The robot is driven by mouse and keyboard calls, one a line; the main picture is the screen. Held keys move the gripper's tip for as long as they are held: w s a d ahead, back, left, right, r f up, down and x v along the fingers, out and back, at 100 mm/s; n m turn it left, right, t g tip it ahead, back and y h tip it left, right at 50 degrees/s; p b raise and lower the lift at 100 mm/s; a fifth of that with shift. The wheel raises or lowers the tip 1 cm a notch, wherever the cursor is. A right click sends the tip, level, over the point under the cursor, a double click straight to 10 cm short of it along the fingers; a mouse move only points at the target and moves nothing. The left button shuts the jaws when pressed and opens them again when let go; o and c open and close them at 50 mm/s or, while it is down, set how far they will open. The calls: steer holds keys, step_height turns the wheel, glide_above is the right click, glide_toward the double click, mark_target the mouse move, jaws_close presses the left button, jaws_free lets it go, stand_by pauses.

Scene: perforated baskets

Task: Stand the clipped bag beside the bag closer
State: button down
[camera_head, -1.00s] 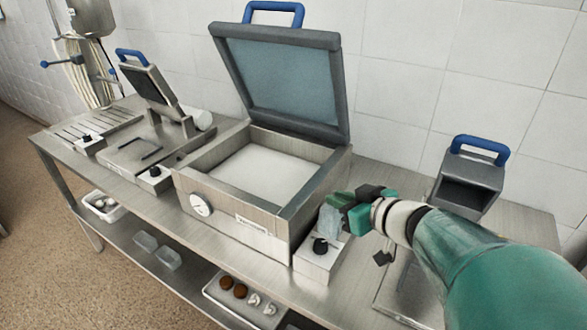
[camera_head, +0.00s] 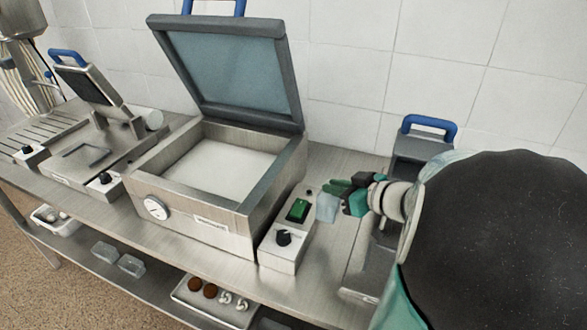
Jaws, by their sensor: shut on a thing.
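A small pale-blue, see-through bag (camera_head: 327,207) is in the fingers of my gripper (camera_head: 343,196), held upright above the bench, just right of a white control box (camera_head: 287,243). My green and dark fingers are closed on its upper right part, which they partly hide. I cannot make out the clip. I cannot tell for sure which machine is the bag closer. A grey machine with a blue handle (camera_head: 428,127) stands behind my arm at the right, and my arm covers much of it.
A large open-lidded steel machine (camera_head: 215,185) with a dial stands left of the control box. A smaller blue-handled machine (camera_head: 85,85) is farther left. The steel bench (camera_head: 330,260) has a bare strip right of the control box. A lower shelf holds trays (camera_head: 215,305).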

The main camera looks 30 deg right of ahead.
steer(key=d+f, duration=0.4)
steer(key=f, duration=0.4)
steer(key=shift+d+f, duration=0.2)
steer(key=shift+f, duration=0.05)
steer(key=shift+s+f, duration=0.1)
steer(key=shift+f, duration=0.05)
steer(key=c, duration=1.4)
jaws_free()
steer(key=shift+c, duration=0.2)
steer(key=v, duration=1.2)
steer(key=shift+r, duration=0.25)
